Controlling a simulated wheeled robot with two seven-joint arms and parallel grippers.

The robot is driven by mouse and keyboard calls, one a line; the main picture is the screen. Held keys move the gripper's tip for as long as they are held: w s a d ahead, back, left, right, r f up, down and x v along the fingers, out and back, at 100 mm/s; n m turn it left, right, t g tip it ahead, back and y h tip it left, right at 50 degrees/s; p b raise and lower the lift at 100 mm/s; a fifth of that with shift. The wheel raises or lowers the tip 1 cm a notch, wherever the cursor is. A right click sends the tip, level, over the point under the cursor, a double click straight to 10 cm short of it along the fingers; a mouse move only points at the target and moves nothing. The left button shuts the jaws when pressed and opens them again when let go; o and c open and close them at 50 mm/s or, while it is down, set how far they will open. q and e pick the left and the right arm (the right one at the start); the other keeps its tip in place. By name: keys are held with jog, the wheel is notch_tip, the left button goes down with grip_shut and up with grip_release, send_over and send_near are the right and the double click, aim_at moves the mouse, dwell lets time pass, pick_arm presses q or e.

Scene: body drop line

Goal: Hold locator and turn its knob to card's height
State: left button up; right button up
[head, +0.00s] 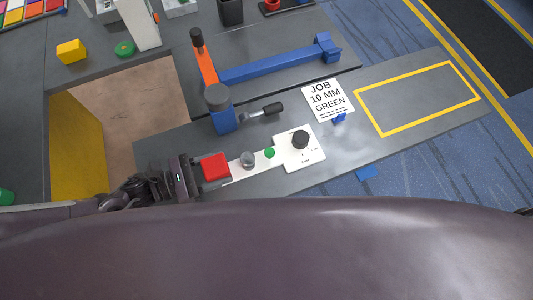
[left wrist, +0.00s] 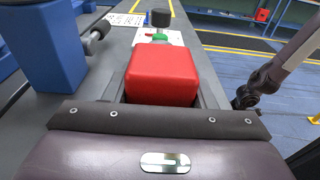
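The locator lies on the grey bench, with a red block (head: 215,166) at its left end, a grey round part (head: 248,159), a green button (head: 269,152) and a black knob (head: 300,140) on a white dial plate (head: 309,157). The dial's marks are too small to read. The white card (head: 327,99) reads "JOB 10 MM GREEN". My left gripper (head: 199,172) is at the red block. In the left wrist view its fingers stand on both sides of the red block (left wrist: 165,75), with narrow dark gaps showing near its base. My right gripper (left wrist: 246,97) seems to show small and dark there; its fingers are unclear.
A blue clamp post (head: 224,120) with a black-ended handle and a long blue bar (head: 270,67) with an orange lever (head: 204,62) stand behind the locator. A yellow-outlined area (head: 418,98) at the right is empty. A yellow-sided opening (head: 76,145) lies left.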

pick_arm(q)
jog(key=c, duration=0.5)
jog(key=shift+s+f, duration=0.1)
jog(key=shift+f, duration=0.1)
